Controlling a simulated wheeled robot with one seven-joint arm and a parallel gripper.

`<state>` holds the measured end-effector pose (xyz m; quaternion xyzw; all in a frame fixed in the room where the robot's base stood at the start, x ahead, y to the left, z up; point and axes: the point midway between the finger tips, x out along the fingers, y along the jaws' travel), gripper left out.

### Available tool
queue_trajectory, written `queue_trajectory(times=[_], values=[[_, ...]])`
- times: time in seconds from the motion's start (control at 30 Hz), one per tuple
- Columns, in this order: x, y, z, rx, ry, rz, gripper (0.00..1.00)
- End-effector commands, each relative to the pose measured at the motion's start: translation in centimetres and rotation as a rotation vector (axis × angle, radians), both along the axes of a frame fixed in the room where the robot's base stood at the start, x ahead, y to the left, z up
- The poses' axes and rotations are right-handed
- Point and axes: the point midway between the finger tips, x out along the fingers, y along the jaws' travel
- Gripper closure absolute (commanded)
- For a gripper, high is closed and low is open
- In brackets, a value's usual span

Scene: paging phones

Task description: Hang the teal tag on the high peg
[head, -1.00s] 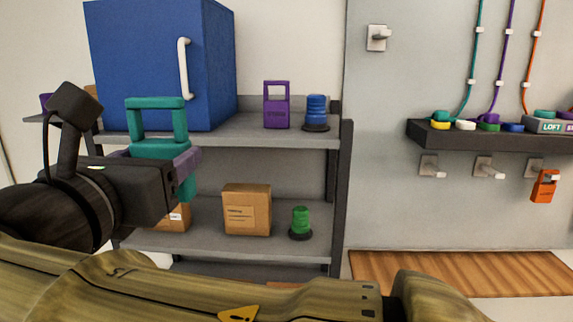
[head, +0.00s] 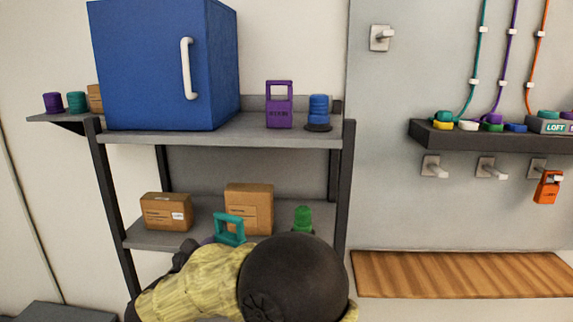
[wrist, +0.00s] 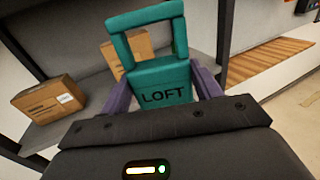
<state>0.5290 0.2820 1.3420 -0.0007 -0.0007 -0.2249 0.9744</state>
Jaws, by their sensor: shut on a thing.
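The teal tag (wrist: 161,82) reads LOFT and has a square loop handle at its top. My gripper (wrist: 163,92) is shut on its lower body, with a purple finger on each side. In the head view the teal tag's loop (head: 229,229) shows in front of the lower shelf, and my arm hides the rest of it and most of the gripper. The high peg (head: 381,38) is a pale peg on a square plate, alone high on the grey wall panel, with nothing on it.
Lower pegs (head: 434,167) line the panel under a dark ledge (head: 480,138); an orange tag (head: 547,187) hangs on the right one. The shelf unit (head: 346,180) holds a blue cabinet (head: 165,70), a purple tag (head: 279,105) and boxes (head: 166,211).

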Motion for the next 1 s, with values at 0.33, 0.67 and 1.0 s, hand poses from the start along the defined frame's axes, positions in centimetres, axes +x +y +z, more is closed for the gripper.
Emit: queue_trajectory(times=[0.33, 0.67, 1.0], values=[[3.5, -4.3, -14.7, -0.011, 0.007, -0.049, 0.63], [3.5, -10.1, -27.2, -0.012, 0.009, 0.016, 0.63], [1.6, -16.7, -35.9, -0.012, 0.01, 0.152, 0.63]])
